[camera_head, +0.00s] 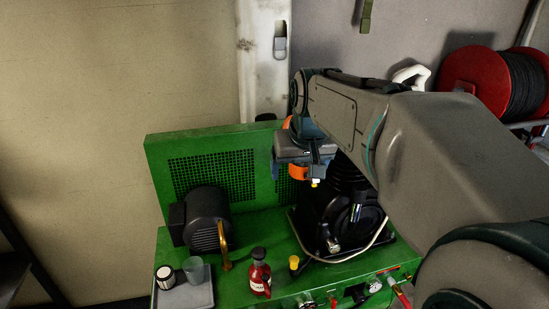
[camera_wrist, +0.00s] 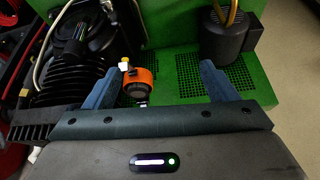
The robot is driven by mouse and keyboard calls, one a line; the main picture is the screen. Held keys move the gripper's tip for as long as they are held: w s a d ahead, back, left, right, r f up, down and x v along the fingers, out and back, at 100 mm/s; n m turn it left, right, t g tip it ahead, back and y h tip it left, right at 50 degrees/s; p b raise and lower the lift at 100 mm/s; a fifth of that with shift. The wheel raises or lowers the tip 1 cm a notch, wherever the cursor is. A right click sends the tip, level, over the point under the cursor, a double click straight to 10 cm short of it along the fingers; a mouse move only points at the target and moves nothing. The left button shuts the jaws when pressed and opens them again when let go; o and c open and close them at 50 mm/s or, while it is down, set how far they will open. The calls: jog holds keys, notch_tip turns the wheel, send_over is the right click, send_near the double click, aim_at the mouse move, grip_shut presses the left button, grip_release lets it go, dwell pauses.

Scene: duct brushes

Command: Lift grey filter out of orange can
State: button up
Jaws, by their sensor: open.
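The orange can (camera_wrist: 142,75) shows in the wrist view as a short orange cylinder with a dark grey round part (camera_wrist: 136,89) at its near end. I cannot tell for sure whether that part is the grey filter. In the head view the orange can (camera_head: 297,172) is mostly hidden behind my gripper (camera_head: 304,155). In the wrist view my gripper (camera_wrist: 161,70) is open, with its two blue fingers wide apart. The can appears between them, close to the left finger, and nothing is gripped. Whether that finger touches it cannot be told.
A green machine (camera_head: 165,153) with a mesh panel carries a dark motor (camera_head: 208,222) and a black ribbed compressor (camera_head: 350,215). A red bottle (camera_head: 260,278) stands at its front. A grey tray (camera_head: 190,298) holds a white-banded filter (camera_head: 166,277) and a greyish cup (camera_head: 194,270).

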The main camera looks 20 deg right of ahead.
jog(key=w+d+r+m+b, duration=0.1)
jog(key=w+d+b, duration=0.1)
jog(key=w+d, duration=0.35)
jog(key=w+d+r+b, duration=0.1)
jog(key=w+d, duration=0.1)
jog(key=w, duration=0.6)
send_over(302, 164)
jog(key=s, duration=0.1)
jog(key=shift+t+h, duration=0.4)
notch_tip(302, 164, down, 7)
jog(key=shift+s+r+p, duration=0.1)
jog(key=shift+s+p, duration=0.05)
jog(key=shift+p, duration=0.2)
jog(key=x, duration=0.2)
jog(key=p+x, duration=0.1)
jog(key=x, duration=0.1)
jog(key=shift+d, duration=0.25)
jog(key=shift+w+f, duration=0.4)
jog(key=shift+f, duration=0.05)
jog(key=c, duration=1.1)
